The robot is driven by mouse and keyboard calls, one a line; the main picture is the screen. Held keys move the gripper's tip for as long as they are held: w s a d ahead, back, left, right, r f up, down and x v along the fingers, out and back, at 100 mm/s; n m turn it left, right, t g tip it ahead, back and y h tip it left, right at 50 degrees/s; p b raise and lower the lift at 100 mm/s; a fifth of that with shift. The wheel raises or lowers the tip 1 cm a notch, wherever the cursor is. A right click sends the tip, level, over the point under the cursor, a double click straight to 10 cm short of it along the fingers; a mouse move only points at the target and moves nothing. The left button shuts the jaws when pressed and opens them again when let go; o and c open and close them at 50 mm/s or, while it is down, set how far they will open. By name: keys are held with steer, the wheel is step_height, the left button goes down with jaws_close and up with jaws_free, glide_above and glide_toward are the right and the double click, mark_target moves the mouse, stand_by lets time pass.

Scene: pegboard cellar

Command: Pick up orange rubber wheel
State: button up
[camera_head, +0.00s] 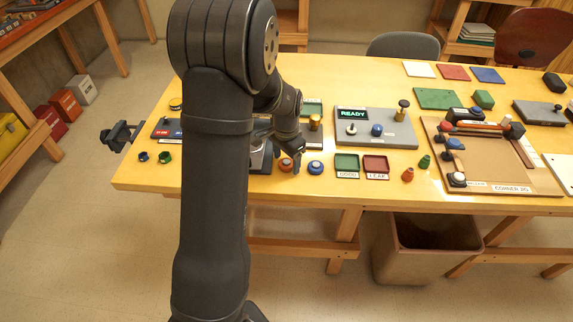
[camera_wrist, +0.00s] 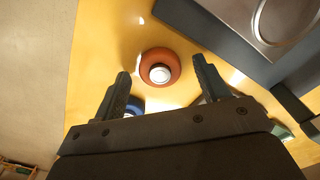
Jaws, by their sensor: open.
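The orange rubber wheel (camera_head: 286,165) lies flat on the yellow table near its front edge. In the wrist view the orange wheel (camera_wrist: 160,67) shows a pale round hub and sits just beyond the fingertips, between their lines. My gripper (camera_wrist: 163,75) is open and empty, with its two fingers apart. In the head view my gripper (camera_head: 287,158) is low over the table beside the wheel. A blue wheel (camera_head: 315,167) lies right of the orange one. In the wrist view the blue wheel (camera_wrist: 131,106) is partly hidden behind the left finger and gripper body.
A grey panel with a READY display (camera_head: 375,128) stands behind. Green (camera_head: 346,163) and red (camera_head: 376,164) trays are to the right. A dark fixture (camera_wrist: 235,40) lies close on the wrist view's right. The table's front edge (camera_head: 300,197) is near.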

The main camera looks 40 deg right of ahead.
steer(key=shift+c, duration=0.5)
steer(key=c, duration=0.9)
steer(key=shift+c, duration=0.2)
steer(key=shift+r, duration=0.1)
